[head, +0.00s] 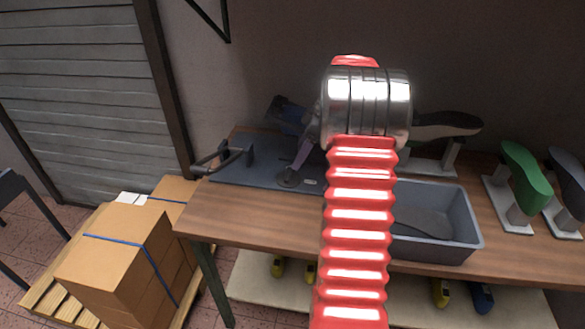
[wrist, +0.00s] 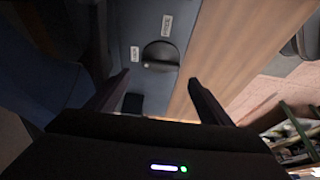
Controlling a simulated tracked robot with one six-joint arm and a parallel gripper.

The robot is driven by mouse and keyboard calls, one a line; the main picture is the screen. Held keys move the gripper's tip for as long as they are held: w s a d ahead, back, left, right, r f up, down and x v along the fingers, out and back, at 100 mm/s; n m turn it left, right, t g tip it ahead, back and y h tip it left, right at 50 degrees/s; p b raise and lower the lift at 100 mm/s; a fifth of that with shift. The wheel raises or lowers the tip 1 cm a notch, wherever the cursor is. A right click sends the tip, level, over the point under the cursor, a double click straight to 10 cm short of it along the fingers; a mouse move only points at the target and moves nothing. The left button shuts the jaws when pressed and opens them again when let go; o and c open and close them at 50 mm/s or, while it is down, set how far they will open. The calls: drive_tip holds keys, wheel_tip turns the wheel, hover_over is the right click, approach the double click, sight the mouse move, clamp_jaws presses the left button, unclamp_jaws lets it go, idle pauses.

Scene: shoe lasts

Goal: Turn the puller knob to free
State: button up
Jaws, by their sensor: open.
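The puller knob (wrist: 161,54) is a dark round disc with a raised bar, on the blue-grey plate (wrist: 205,45) in the wrist view. One pale label (wrist: 166,24) is above it and another (wrist: 135,54) is to its left; their words are too small to read. The bar's exact setting is hard to tell. In the head view the knob (head: 288,179) shows near the plate's front edge. My gripper (wrist: 161,80) is open and empty, its fingers on either side of the knob's line, apart from it. My arm partly covers the bench in the head view.
A black bar fixture (head: 228,157) stands at the plate's left. A grey bin (head: 470,225) holding a dark flat piece is right of my arm. A green shoe last (head: 525,175) stands farther right. Strapped cartons (head: 110,245) stand left of the bench.

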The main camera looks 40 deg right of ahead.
sight(290, 171)
drive_tip(key=x, duration=0.8)
drive_tip(key=shift+d, duration=0.1)
drive_tip(key=c, duration=0.8)
